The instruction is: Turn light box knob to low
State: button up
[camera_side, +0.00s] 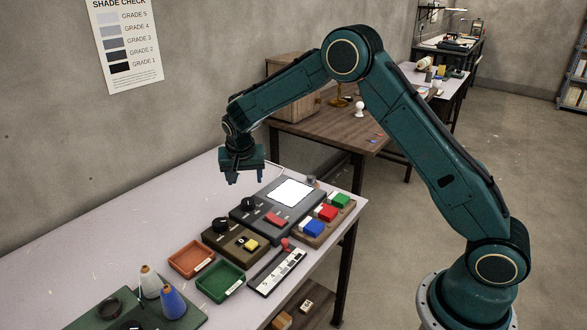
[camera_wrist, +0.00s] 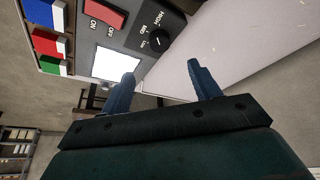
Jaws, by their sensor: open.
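The dark light box (camera_side: 262,228) sits on the pale table with its white panel (camera_side: 292,193) lit. Its round black knob (camera_side: 248,203) is at the box's left end; in the wrist view the knob (camera_wrist: 161,40) has HIGH, MID and LOW printed beside it. I cannot tell for certain which label its mark faces. A red ON/OFF rocker switch (camera_wrist: 103,15) is on the same box. My gripper (camera_side: 246,181) is open and empty, above the table and apart from the knob. In the wrist view both fingers of my gripper (camera_wrist: 160,78) show, with the knob beyond them.
A second box (camera_side: 232,240) with a black knob and yellow button stands beside the light box. Near it are orange (camera_side: 192,259) and green (camera_side: 220,282) trays, a scale bar (camera_side: 277,272), and a rack (camera_side: 325,224) of coloured blocks.

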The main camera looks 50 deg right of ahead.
aim_at(248, 201)
jog(key=x, duration=1.2)
jog(key=shift+f, duration=0.15)
jog(key=c, duration=1)
